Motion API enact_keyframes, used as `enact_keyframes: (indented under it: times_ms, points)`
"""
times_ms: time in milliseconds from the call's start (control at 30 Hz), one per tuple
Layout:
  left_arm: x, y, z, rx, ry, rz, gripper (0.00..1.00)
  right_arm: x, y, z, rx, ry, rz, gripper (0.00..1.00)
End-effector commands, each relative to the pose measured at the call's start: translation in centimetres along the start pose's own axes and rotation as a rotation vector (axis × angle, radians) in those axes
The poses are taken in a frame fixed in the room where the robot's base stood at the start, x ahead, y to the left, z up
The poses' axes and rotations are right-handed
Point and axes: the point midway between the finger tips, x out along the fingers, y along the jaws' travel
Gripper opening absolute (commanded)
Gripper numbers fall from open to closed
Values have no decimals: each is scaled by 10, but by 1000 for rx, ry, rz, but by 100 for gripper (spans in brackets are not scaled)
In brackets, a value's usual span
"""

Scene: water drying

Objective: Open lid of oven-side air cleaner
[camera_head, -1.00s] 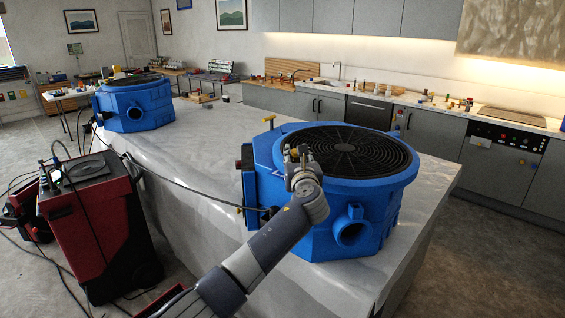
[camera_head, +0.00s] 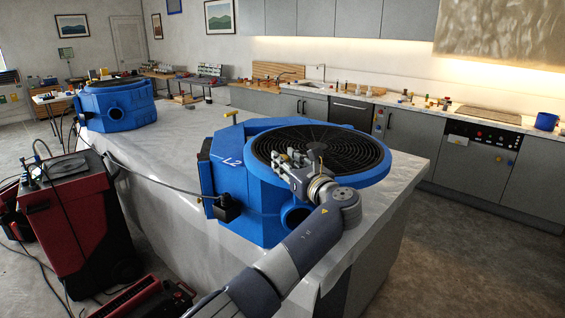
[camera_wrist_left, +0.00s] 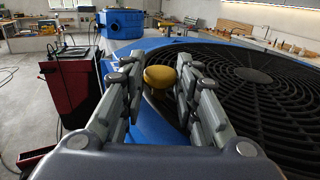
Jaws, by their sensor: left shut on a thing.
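The near blue air cleaner (camera_head: 230,172) stands on the grey-white counter on the oven side. Its round black grille lid (camera_head: 345,150) lies about level on top; I cannot tell whether it is lifted at all. My left gripper (camera_head: 285,162) is over the left part of the lid. In the left wrist view the gripper (camera_wrist_left: 160,84) is shut on a yellow knob (camera_wrist_left: 160,76) at the grille's edge. In the head view the fingers and wrist hide this knob. Another yellow T-shaped handle (camera_head: 234,114) sticks up at the cleaner's far left. My right gripper is out of view.
A second blue air cleaner (camera_head: 116,116) stands at the counter's far end. A dark cable runs to the near cleaner from a red and black cart (camera_head: 68,225) at left. The oven (camera_head: 478,150) is in the back cabinets, with open floor before it.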

Motion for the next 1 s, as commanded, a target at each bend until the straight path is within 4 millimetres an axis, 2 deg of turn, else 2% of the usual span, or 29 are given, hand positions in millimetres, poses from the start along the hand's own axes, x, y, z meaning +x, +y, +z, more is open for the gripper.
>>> enact_keyframes:
  times_ms: [367, 400, 467, 833, 1000]
  points:
    - [0, 0, -1, -3, 4, 2, 0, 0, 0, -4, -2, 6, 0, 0]
    - [0, 0, -1, -3, 4, 2, 33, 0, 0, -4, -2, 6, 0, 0]
    - [0, 0, -1, -3, 4, 2, 47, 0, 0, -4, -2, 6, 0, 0]
    - [0, 0, 2, -2, 1, 1, 48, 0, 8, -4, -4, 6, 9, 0]
    - [0, 0, 24, -5, -1, 1, 48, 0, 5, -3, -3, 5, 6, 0]
